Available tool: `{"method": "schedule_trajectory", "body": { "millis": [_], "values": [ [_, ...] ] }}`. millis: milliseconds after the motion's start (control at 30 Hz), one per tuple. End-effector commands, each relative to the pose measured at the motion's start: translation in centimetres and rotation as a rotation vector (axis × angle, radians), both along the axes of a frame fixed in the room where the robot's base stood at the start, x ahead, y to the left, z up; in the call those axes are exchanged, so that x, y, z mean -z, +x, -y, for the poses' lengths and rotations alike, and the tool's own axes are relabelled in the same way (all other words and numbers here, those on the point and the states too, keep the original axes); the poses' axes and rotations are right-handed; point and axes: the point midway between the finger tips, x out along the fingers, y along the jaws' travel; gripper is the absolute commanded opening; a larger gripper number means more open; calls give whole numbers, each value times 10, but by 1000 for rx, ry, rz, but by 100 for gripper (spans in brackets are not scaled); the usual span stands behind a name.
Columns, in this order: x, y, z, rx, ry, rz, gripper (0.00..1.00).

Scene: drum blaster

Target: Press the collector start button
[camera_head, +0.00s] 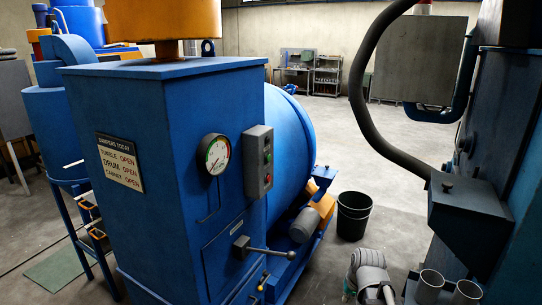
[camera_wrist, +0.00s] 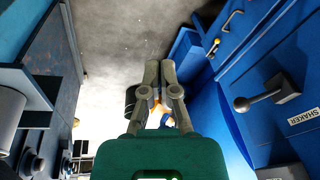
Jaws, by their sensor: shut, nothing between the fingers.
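A grey control box (camera_head: 259,161) with small red and green buttons is mounted on the side of the tall blue cabinet (camera_head: 185,130), right of a round gauge (camera_head: 214,154). Its button labels are too small to read, so I cannot tell which is the collector start button. My gripper (camera_wrist: 159,68) is shut and empty in the wrist view, its two fingers close together. It is beside the cabinet face with the black shaker lever (camera_wrist: 268,95). The buttons do not show in the wrist view. Part of my arm shows at the bottom of the head view.
The lever (camera_head: 262,251) sticks out from the cabinet below the control box. A black bucket (camera_head: 353,217) stands on the floor behind. A dark machine with a hose (camera_head: 366,110) is at the right. Open concrete floor lies between the machines.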

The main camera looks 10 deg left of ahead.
Motion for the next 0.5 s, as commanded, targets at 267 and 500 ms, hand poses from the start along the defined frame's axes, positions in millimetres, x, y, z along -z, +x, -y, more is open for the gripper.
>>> {"method": "schedule_trajectory", "body": {
  "millis": [267, 500],
  "values": [
    [-67, 107, -63, 50, 216, 257, 0],
    [-134, 191, -114, 142, 422, 469, 0]
  ]
}}
